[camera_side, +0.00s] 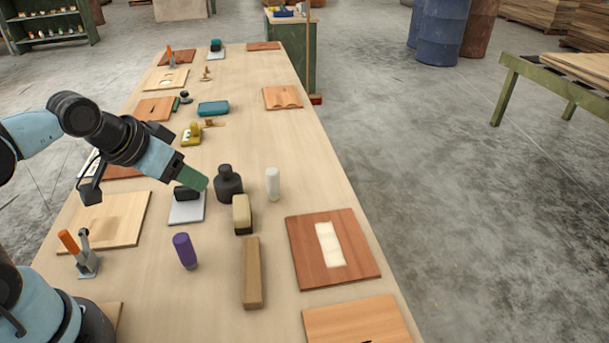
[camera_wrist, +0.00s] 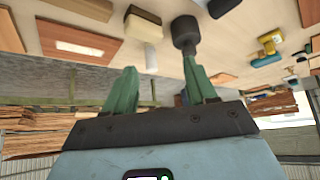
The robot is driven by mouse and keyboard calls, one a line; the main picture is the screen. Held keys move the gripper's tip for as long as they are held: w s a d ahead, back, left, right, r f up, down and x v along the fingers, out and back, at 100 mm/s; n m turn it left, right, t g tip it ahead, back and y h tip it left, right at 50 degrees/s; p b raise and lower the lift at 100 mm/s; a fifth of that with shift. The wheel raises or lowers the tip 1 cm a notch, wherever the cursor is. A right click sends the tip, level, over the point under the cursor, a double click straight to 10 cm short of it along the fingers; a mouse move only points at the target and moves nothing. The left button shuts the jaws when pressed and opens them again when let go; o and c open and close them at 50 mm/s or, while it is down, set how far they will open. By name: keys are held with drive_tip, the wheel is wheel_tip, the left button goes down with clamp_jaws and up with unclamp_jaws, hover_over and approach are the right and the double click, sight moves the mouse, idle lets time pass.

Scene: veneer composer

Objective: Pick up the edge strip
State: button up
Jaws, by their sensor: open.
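A long, narrow brown wooden bar (camera_side: 252,275), which looks like the edge strip, lies near the front middle of the bench. Its length runs from front to back. Part of it shows at the top edge of the wrist view (camera_wrist: 88,8). My gripper (camera_side: 203,183) is up and to the left of it in the side view, apart from it. In the wrist view my gripper (camera_wrist: 160,68) has its two green fingers spread, with nothing held between them.
A cream-and-black block (camera_side: 242,215), dark bottle (camera_side: 228,184) and white cylinder (camera_side: 273,184) stand behind the bar. A purple cylinder (camera_side: 185,251) stands left. A reddish board with a pale patch (camera_side: 332,250) lies right. Bare bench separates the bar from both.

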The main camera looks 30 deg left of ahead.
drive_tip(key=shift+o, duration=0.7)
drive_tip(key=n+g, duration=0.7)
drive_tip(key=n, duration=0.1)
hover_over(251, 268)
drive_tip(key=f, duration=0.8)
drive_tip(key=shift+w+a+f, duration=0.2)
drive_tip(key=shift+a+f, duration=0.05)
drive_tip(key=shift+s+d+f, duration=0.1)
drive_tip(key=shift+d+f, duration=0.05)
drive_tip(key=shift+f, duration=1.2)
drive_tip(key=shift+s+d+f, duration=0.1)
drive_tip(key=shift+d+f, duration=0.05)
drive_tip(key=shift+f, duration=1.2)
drive_tip(key=c, duration=1.1)
